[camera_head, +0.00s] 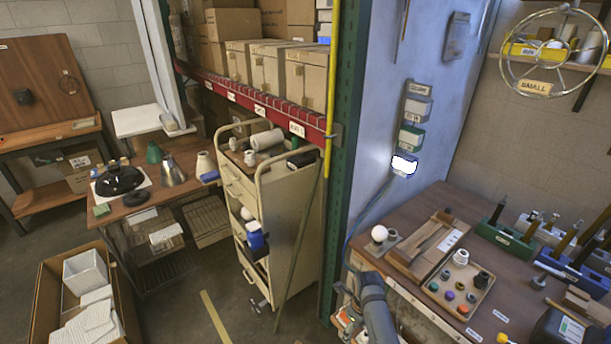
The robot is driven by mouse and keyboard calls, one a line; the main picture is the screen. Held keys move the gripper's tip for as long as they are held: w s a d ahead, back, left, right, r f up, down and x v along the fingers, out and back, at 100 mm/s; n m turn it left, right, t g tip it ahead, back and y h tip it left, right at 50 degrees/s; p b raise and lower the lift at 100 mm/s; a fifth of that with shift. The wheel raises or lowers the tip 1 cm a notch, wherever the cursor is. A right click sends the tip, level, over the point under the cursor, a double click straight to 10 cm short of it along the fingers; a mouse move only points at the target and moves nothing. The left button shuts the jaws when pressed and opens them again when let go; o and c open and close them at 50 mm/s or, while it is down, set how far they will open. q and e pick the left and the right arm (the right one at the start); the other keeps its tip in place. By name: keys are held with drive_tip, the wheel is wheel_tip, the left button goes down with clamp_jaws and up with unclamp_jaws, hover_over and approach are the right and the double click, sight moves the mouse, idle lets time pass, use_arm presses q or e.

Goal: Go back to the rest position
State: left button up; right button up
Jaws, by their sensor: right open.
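My right arm comes up from the bottom edge at the front left corner of the workbench (412,275). My right gripper (347,292) is small and partly hidden there, open, with nothing visible in it. My left gripper is not in view. A wooden tray (440,293) holds black and white sockets and several small coloured caps. On the wooden table at the left stand a green shade (153,153), a silver shade (173,170) and a white shade (206,163).
A wooden fixture (428,243) lies beside the bulb, close to my right arm. A cream cart (285,217) stands by the green rack post (350,130).

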drive_tip(key=s+d+f+n, duration=0.2)
drive_tip(key=s+f+n, duration=0.45)
drive_tip(key=f, duration=0.25)
drive_tip(key=s+d+f+n, duration=0.3)
drive_tip(key=s+f+n, duration=0.35)
drive_tip(key=f, duration=0.35)
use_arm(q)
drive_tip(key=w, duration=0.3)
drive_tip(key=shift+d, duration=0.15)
use_arm(e)
drive_tip(key=s+d+f+n, duration=0.2)
drive_tip(key=s+n, duration=0.3)
drive_tip(key=s, duration=0.3)
drive_tip(key=s+d+f+n, duration=0.3)
drive_tip(key=s+f+n, duration=0.1)
drive_tip(key=s, duration=0.5)
drive_tip(key=s+d+f+n+t, duration=0.1)
drive_tip(key=s+d+f+n, duration=0.2)
drive_tip(key=s+n, duration=0.3)
drive_tip(key=s+f, duration=0.1)
drive_tip(key=s, duration=0.1)
drive_tip(key=shift+s+h, duration=0.3)
drive_tip(key=shift+h, duration=0.1)
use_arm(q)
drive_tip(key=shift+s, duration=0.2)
use_arm(e)
drive_tip(key=shift+f, duration=0.1)
